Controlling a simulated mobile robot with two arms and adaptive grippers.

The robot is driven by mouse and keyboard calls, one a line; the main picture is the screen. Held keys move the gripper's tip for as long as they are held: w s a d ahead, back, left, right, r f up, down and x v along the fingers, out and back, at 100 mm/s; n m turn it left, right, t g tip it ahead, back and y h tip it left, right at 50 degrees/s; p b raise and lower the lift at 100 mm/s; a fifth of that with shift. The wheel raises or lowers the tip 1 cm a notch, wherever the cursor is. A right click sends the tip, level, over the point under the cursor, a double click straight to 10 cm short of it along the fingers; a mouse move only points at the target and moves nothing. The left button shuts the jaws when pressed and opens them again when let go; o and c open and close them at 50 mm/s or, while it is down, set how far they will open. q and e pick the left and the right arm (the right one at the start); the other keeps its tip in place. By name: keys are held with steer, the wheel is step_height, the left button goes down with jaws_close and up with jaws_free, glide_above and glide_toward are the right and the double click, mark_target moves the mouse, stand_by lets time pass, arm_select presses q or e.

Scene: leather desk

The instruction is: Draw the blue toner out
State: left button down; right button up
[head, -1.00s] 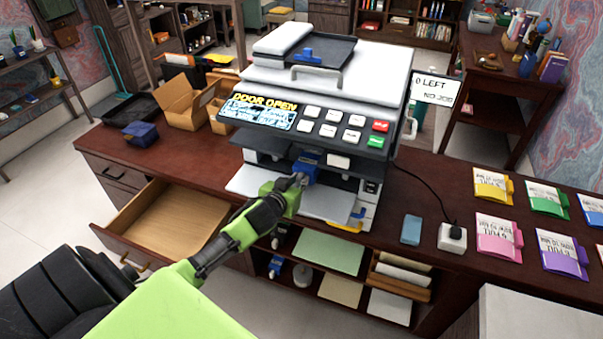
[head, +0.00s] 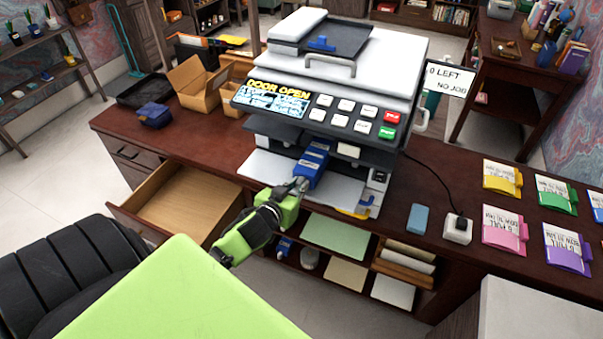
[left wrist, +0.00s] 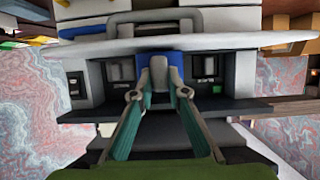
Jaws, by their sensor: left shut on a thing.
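The blue toner (head: 312,165) sticks partly out of the front of the copier (head: 330,75), under its control panel, in the head view. My left gripper (head: 299,186) is shut on the toner's near end. The copier's open front door (head: 285,180) lies flat below the toner. The panel's screen (head: 277,97) reads DOOR OPEN. My right gripper is not in view.
An open, empty drawer (head: 185,205) is left of the copier. Another blue block (head: 155,114) lies on the desk at the left, near a black tray (head: 150,90) and cardboard boxes (head: 195,90). Coloured folders (head: 503,178) and a white power block (head: 457,230) lie at the right.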

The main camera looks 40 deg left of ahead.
arm_select(q)
steer(key=s+d+p, duration=0.1)
steer(key=s+d, duration=0.2)
steer(key=s, duration=1.1)
steer(key=shift+d, duration=0.15)
stand_by(0.4)
steer(key=shift+w+r, duration=0.1)
steer(key=shift+r, duration=0.05)
